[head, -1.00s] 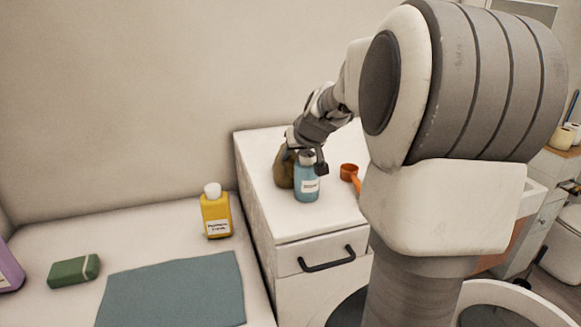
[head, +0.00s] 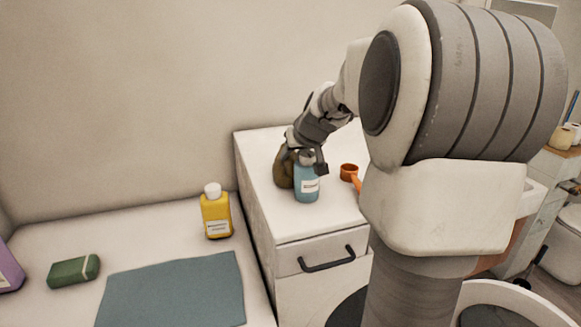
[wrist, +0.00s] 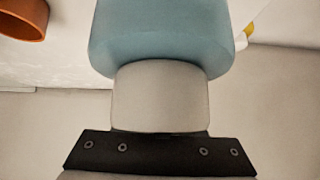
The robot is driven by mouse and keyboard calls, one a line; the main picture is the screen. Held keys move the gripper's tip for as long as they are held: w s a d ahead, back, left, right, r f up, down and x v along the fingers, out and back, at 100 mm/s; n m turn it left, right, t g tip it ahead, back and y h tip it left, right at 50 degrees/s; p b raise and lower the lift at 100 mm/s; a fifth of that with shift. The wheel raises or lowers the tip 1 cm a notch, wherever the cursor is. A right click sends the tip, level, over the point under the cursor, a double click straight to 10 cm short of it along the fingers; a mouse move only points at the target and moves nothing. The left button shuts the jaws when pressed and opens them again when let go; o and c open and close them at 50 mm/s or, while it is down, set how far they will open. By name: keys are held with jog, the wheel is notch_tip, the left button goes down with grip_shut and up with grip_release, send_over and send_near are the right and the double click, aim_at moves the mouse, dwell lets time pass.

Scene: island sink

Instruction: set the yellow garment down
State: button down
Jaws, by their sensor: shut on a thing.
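No yellow garment shows in either view. My gripper (head: 307,160) is over the white cabinet top, shut on the grey cap of a blue bottle (head: 305,186) with a white label. The bottle is upright and appears to rest on the cabinet top. In the wrist view the blue bottle (wrist: 160,40) and its cap fill the middle, above the black gripper part (wrist: 160,152). A brown-olive object (head: 284,170) stands just left of and behind the bottle, partly hidden by it and the gripper.
An orange scoop (head: 349,172) lies right of the bottle on the cabinet top (head: 262,150). On the lower white surface at left are a yellow bottle (head: 216,215), a green block (head: 73,271), a blue-grey cloth (head: 175,290) and a purple container (head: 9,268).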

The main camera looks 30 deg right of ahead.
jog(key=shift+r, duration=0.1)
dwell(0.4)
notch_tip(320, 180, up, 18)
jog(key=p, duration=0.1)
jog(key=shift+p, duration=0.35)
